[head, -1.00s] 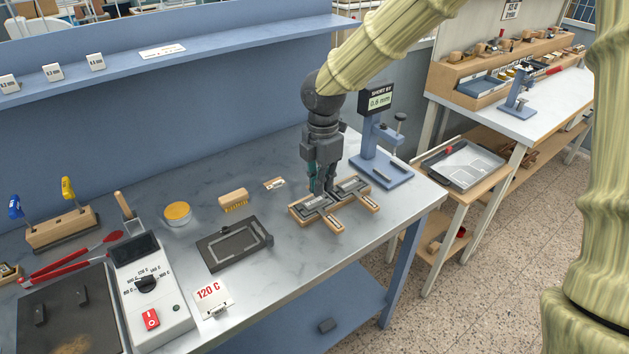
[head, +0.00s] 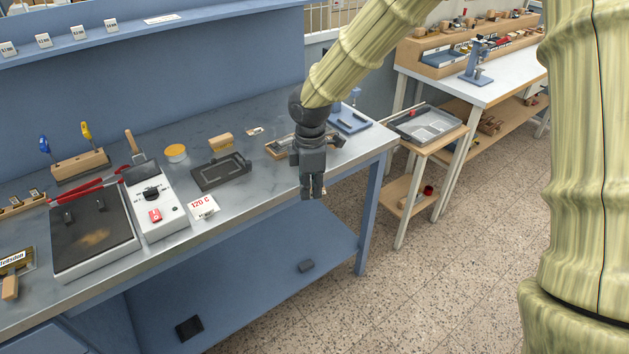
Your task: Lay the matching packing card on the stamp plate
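My gripper (head: 312,192) hangs pointing down in front of the table's front edge, right of the 120 C sign. Its fingers look close together. A small pale fleck shows at the fingertips, too small to tell whether it is a card. The wooden card holder (head: 275,152) lies on the table behind my gripper, partly hidden by it. A dark plate with a raised pale outline (head: 221,172), which looks like the stamp plate, lies flat to the left of the holder. No card can be made out on it.
The hot plate (head: 95,250) and its control box (head: 160,220) stand to the left, with the 120 C sign (head: 204,207) at the front edge. A brush (head: 221,142) and a yellow-topped tin (head: 176,153) stand behind the plate. A blue gauge stand (head: 350,122) is at the right end.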

